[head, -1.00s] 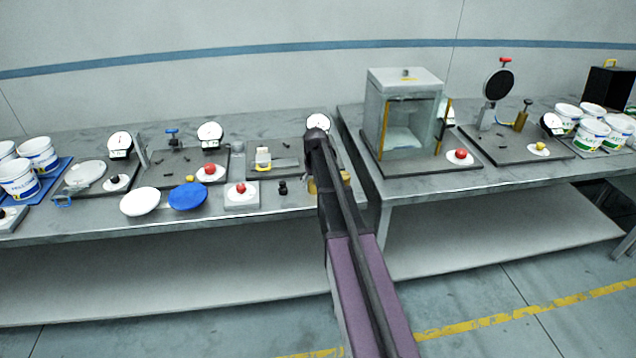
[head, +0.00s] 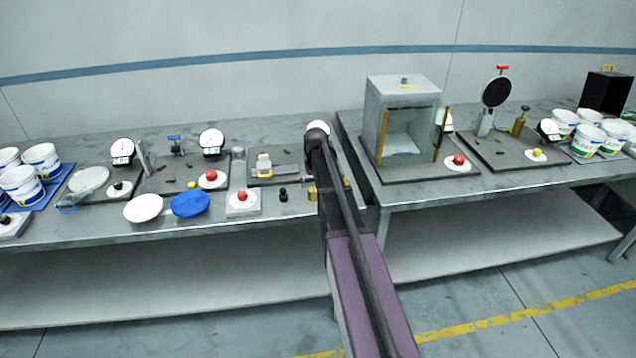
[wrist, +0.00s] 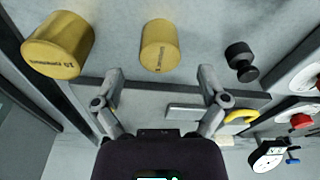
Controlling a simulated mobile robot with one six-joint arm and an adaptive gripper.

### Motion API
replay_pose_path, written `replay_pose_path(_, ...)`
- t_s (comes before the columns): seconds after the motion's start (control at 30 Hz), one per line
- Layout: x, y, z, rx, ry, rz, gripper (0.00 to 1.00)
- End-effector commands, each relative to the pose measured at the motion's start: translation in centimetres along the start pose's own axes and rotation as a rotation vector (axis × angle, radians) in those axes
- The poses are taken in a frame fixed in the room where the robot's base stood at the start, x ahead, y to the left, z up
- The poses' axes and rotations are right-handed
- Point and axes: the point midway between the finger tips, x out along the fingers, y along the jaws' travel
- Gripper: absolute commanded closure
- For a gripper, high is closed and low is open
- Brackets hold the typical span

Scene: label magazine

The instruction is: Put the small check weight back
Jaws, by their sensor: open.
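In the wrist view two brass cylinders stand on the grey bench: a larger one (wrist: 58,45) at the left and a smaller one (wrist: 160,46) near the middle. Both bear dark lettering that I cannot fully read. My gripper (wrist: 162,78) is open and empty, its two fingers spread, with the smaller brass cylinder showing beyond the gap between them. In the head view my arm hides the gripper. A brass cylinder (head: 312,194) shows just left of the arm there.
A small black knobbed piece (wrist: 241,61) stands right of the brass cylinders. A dark tray (head: 262,178) with a yellow-handled clamp lies behind. A white pad with a red button (head: 242,197) is to the left. A glass-fronted cabinet (head: 403,85) stands on the right bench.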

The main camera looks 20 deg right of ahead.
Motion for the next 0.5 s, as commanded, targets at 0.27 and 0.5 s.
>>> replay_pose_path(0.27, -2.9, 0.0, 0.0, 0.0, 0.0, 0.0, 0.07)
replay_pose_path(0.5, -4.9, 0.0, 0.0, 0.0, 0.0, 0.0, 0.07)
